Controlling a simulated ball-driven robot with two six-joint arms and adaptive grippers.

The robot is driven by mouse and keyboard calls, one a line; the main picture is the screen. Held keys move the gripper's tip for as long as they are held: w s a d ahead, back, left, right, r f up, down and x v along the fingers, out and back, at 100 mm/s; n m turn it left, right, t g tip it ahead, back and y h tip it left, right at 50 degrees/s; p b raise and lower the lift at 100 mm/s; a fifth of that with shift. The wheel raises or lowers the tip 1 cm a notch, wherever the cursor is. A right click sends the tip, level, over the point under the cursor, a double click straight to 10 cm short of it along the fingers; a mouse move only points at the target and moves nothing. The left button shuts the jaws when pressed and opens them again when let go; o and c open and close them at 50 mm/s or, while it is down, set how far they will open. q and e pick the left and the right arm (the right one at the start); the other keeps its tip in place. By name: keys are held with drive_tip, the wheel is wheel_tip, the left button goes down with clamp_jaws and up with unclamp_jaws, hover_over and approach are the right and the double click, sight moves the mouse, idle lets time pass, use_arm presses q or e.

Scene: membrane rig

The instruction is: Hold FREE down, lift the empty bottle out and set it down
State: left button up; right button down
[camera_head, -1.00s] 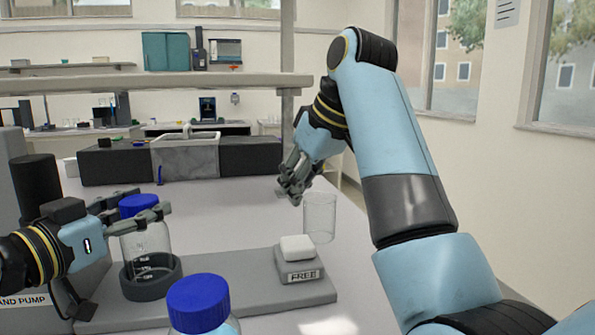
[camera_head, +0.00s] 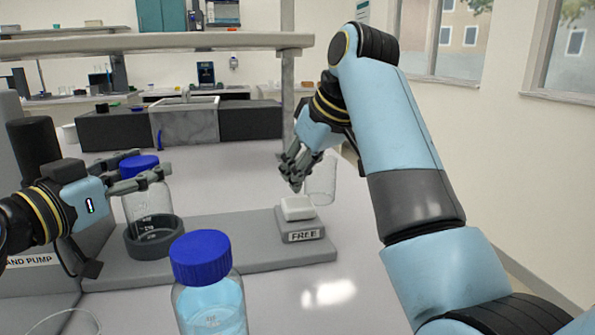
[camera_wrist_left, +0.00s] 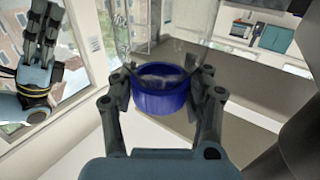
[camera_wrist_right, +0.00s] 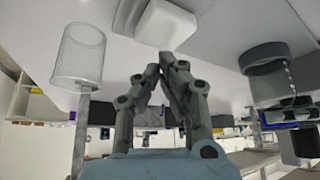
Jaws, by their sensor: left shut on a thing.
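The empty clear bottle with a blue cap (camera_head: 139,166) stands in the dark ring holder (camera_head: 153,243) at the left. My left gripper (camera_head: 148,176) is shut on it at the cap. The blue cap is also between its fingers in the left wrist view (camera_wrist_left: 160,97). The white FREE button (camera_head: 297,208) sits on a grey block labelled FREE (camera_head: 303,237). My right gripper (camera_head: 295,188) has its fingertips together, empty, just above and behind the button. In the right wrist view its tips (camera_wrist_right: 165,62) lie close to the button (camera_wrist_right: 165,24); contact cannot be told.
A second blue-capped bottle (camera_head: 208,295) with pale blue liquid stands in front. A clear empty beaker (camera_head: 321,180) stands behind the button. The hand pump (camera_head: 35,265) is at the far left. The bench (camera_head: 330,280) is clear at the front right.

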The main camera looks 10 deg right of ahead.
sight(294, 198)
use_arm(q)
drive_tip(key=shift+f, duration=0.25)
use_arm(e)
drive_tip(key=shift+f, duration=1.2)
use_arm(q)
drive_tip(key=shift+s, duration=0.1)
use_arm(e)
drive_tip(key=shift+f, duration=0.25)
drive_tip(key=shift+s+f, duration=0.15)
drive_tip(key=shift+f, duration=0.15)
use_arm(q)
drive_tip(key=shift+r, duration=0.15)
drive_tip(key=shift+r, duration=3.1)
drive_tip(key=shift+c, duration=0.2)
use_arm(e)
drive_tip(key=shift+r, duration=3.65)
